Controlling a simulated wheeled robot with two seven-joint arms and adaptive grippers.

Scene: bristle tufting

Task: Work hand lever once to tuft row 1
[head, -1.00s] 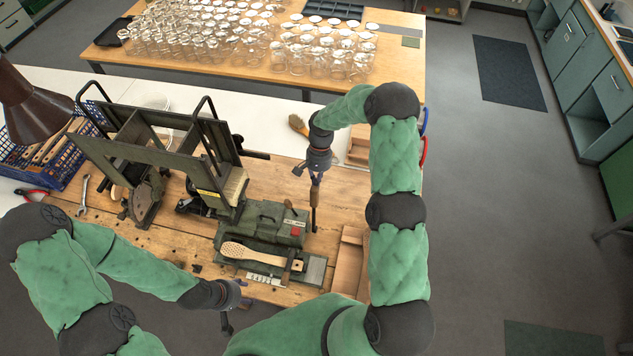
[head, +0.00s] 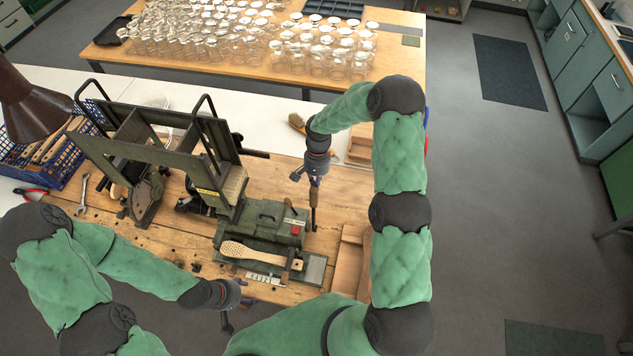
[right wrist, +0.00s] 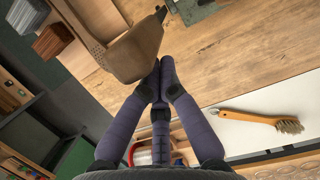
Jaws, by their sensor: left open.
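The olive-green tufting machine (head: 262,222) stands on the wooden workbench. A pale wooden brush body with rows of holes (head: 252,252) lies along its front. The hand lever (head: 314,215) stands roughly upright at the machine's right side. My right gripper (head: 315,182) is at the lever's top. In the right wrist view its fingers (right wrist: 162,68) are drawn together right beside a brown, rounded grip (right wrist: 133,52); nothing is seen between them, and I cannot tell whether they touch it. My left gripper (head: 228,318) is open and empty, in front of the bench's near edge.
A tall dark frame (head: 150,150) rises at the machine's left. A blue basket of brushes (head: 45,150) and a wrench (head: 82,195) are further left. A wooden tray (head: 350,262) lies right of the machine. A hand brush (right wrist: 262,120) lies on the white strip behind.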

